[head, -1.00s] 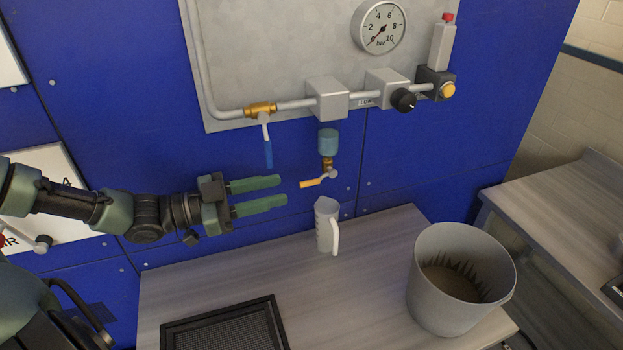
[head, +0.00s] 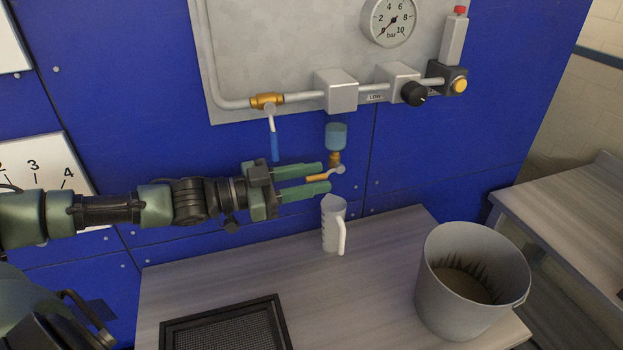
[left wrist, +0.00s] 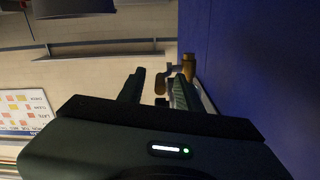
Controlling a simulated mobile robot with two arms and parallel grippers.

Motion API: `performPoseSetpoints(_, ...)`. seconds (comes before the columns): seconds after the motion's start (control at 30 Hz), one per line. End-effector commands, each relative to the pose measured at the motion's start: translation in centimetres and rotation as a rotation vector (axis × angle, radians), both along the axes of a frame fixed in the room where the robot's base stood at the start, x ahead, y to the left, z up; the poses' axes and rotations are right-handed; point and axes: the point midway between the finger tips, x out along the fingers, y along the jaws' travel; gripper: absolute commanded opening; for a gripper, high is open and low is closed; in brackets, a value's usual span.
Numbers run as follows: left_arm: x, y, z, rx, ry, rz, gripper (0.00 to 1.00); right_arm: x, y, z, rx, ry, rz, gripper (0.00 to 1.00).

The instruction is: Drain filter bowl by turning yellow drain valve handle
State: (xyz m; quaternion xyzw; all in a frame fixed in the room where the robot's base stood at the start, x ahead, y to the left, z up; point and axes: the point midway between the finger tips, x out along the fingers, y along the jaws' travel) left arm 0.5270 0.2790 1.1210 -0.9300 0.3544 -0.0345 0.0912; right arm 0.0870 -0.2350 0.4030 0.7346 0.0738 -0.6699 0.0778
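The yellow drain valve handle (head: 318,178) sticks out to the left from the brass drain valve (head: 336,159) under the blue-green filter bowl (head: 336,136). My left gripper (head: 325,179) is open, its two green fingers reaching right, one above and one below the handle in the head view. In the left wrist view, the handle (left wrist: 161,84) shows between the fingertips, and the brass valve body (left wrist: 189,64) is just beyond the right finger. I cannot tell whether a finger touches the handle. A clear measuring jug (head: 332,225) stands on the table below the valve. My right gripper is not in view.
A blue-handled valve (head: 274,146) hangs on the pipe above my left gripper. A grey bucket (head: 437,298) stands at the table's right, and a black mesh tray (head: 170,326) lies at the front left. The blue wall panel is close behind.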

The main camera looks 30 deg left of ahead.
Motion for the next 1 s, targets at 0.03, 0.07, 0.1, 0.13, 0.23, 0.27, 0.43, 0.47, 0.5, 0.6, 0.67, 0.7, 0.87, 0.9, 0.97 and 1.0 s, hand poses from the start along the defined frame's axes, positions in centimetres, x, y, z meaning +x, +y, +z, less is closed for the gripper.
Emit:
performPoseSetpoints(0.03, -0.01, 0.00, -0.01, 0.000, 0.000, 0.000, 0.35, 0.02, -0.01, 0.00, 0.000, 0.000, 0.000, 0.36)
performPoseSetpoints(0.07, -0.01, 0.00, -0.01, 0.000, 0.000, 0.000, 0.32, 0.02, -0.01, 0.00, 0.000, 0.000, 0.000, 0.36)
performPoseSetpoints(0.1, -0.01, 0.00, -0.01, 0.000, 0.000, 0.000, 0.21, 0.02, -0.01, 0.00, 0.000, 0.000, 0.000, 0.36)
performPoseSetpoints(0.13, -0.01, 0.00, -0.01, 0.000, 0.000, 0.000, 0.12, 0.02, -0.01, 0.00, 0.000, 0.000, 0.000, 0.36)
performPoseSetpoints(0.23, -0.02, 0.01, -0.01, 0.001, -0.001, 0.000, 0.00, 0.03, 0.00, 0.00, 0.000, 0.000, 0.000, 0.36)
performPoseSetpoints(0.27, -0.03, 0.00, -0.01, 0.001, -0.001, -0.001, 0.00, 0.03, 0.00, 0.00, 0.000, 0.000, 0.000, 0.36)
performPoseSetpoints(0.43, -0.03, -0.01, -0.03, 0.001, -0.001, -0.001, 0.00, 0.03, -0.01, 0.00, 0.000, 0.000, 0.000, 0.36)
performPoseSetpoints(0.47, -0.03, -0.01, -0.03, 0.001, -0.001, -0.001, 0.00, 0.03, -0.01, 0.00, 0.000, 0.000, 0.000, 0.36)
performPoseSetpoints(0.5, -0.03, -0.01, -0.03, 0.001, -0.001, -0.001, 0.00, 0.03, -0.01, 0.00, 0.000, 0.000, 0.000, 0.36)
performPoseSetpoints(0.6, -0.04, 0.00, -0.04, 0.002, 0.000, -0.001, 0.00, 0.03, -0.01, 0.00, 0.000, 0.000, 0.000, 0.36)
performPoseSetpoints(0.67, -0.04, 0.00, -0.04, 0.002, 0.000, -0.001, 0.00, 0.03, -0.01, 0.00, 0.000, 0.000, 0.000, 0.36)
performPoseSetpoints(0.7, -0.04, 0.00, -0.04, 0.002, 0.000, -0.001, 0.00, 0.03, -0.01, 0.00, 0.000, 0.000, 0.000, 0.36)
performPoseSetpoints(0.87, -0.04, 0.00, -0.06, 0.002, 0.000, -0.001, 0.00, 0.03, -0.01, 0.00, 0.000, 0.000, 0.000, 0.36)
performPoseSetpoints(0.9, -0.04, 0.00, -0.06, 0.002, 0.000, -0.001, 0.00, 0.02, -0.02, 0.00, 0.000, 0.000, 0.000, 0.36)
performPoseSetpoints(0.97, -0.05, -0.01, -0.06, 0.002, 0.000, -0.001, 0.00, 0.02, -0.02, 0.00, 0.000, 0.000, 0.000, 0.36)
performPoseSetpoints(1.0, -0.05, -0.01, -0.06, 0.002, 0.000, -0.001, 0.00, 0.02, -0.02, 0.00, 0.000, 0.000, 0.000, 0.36)
